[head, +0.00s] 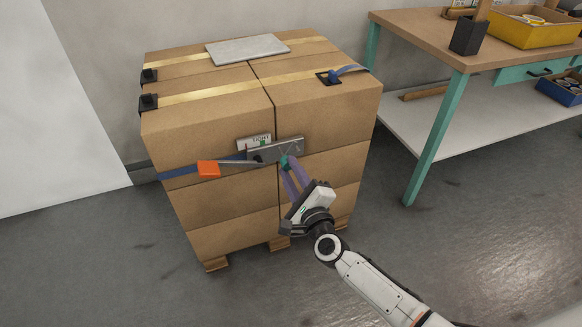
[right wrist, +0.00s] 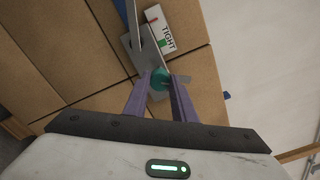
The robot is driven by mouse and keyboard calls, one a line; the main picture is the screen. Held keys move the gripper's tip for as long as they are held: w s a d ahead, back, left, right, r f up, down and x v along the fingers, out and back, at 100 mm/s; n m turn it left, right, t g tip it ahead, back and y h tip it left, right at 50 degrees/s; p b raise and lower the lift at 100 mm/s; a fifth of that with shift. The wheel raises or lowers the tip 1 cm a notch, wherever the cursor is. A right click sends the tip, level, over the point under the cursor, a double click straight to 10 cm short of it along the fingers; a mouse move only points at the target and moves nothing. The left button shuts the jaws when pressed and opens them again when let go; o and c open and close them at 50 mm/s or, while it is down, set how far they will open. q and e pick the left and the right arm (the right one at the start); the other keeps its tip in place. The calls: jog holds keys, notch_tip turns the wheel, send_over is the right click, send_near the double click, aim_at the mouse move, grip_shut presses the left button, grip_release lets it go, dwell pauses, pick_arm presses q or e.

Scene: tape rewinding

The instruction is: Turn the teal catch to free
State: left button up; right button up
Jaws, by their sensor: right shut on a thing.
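The teal catch (head: 284,162) sits at the lower right of a grey metal tensioner plate (head: 288,148) on the front of the stacked boxes. My right gripper (head: 286,166) is shut on the teal catch, its purple fingers on either side of it. The catch (right wrist: 160,79) also shows between the fingertips of my right gripper (right wrist: 160,84) in the right wrist view. A white label reading TIGHT (right wrist: 161,28) lies beside the plate. An orange-ended lever (head: 208,169) reaches left from the plate. My left gripper is not in view.
The cardboard boxes (head: 205,120) stand on a wooden pallet (head: 217,264), with a blue strap (head: 179,172) across the front and a grey slab (head: 247,48) on top. A workbench (head: 419,35) with teal legs stands at the right. Floor is clear in front.

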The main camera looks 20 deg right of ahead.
jog(key=n+p, duration=0.1)
jog(key=n, duration=0.2)
jog(key=shift+f+n+p, duration=0.1)
jog(key=shift+n+p, duration=0.2)
jog(key=shift+n, duration=0.9)
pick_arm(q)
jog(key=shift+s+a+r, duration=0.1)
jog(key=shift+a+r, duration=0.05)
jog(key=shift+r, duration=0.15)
pick_arm(e)
jog(key=shift+a+n, duration=0.1)
jog(key=shift+n, duration=0.2)
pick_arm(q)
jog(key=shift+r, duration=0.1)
pick_arm(e)
jog(key=shift+n, duration=0.3)
jog(key=o, duration=1.1)
jog(key=shift+s, duration=0.1)
